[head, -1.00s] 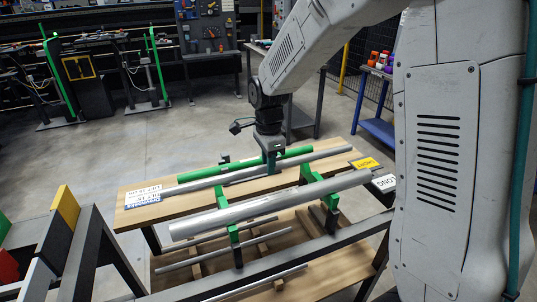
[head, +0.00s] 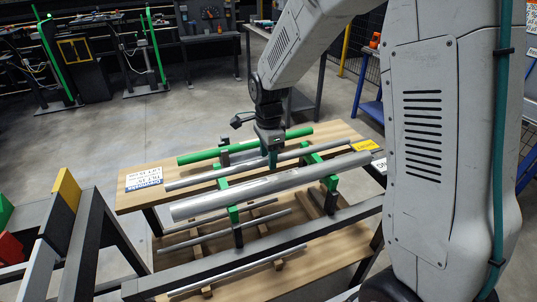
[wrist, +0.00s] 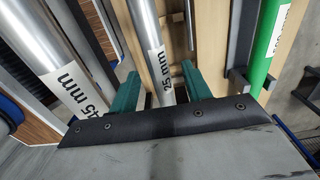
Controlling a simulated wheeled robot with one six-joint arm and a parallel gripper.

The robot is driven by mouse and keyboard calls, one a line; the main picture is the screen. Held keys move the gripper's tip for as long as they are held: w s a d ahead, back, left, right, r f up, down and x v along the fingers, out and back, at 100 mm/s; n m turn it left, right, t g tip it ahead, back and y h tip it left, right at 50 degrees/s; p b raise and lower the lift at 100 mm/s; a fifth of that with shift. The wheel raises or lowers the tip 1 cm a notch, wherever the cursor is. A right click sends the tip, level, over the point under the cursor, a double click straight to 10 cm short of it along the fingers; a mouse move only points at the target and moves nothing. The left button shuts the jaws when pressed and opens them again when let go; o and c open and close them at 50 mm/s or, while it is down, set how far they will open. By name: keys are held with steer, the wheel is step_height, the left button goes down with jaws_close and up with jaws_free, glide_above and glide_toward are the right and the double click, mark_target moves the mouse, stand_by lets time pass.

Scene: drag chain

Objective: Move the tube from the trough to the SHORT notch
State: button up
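A thin grey tube (head: 215,177) lies across the two green supports, between the green tube (head: 190,158) and a thick grey tube (head: 205,207). Its right end is near the yellow SHORT label (head: 366,145). My gripper (head: 272,160) is down over the thin tube near its middle. In the wrist view, the thin tube (wrist: 160,62), marked 25 mm, passes between the teal fingers of my gripper (wrist: 160,82), with a gap on each side, so it looks open. Which notch holds the tube, and any contact, cannot be told clearly.
The thick tube, marked 45 mm in the wrist view (wrist: 62,65), lies close on the near side. The wooden table (head: 140,200) carries a Downpass label (head: 142,183). A lower shelf holds more thin rods (head: 225,230). A dark rail crosses in front.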

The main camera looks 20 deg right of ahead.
step_height(320, 180, up, 8)
steer(key=shift+f, duration=0.1)
stand_by(0.5)
stand_by(0.5)
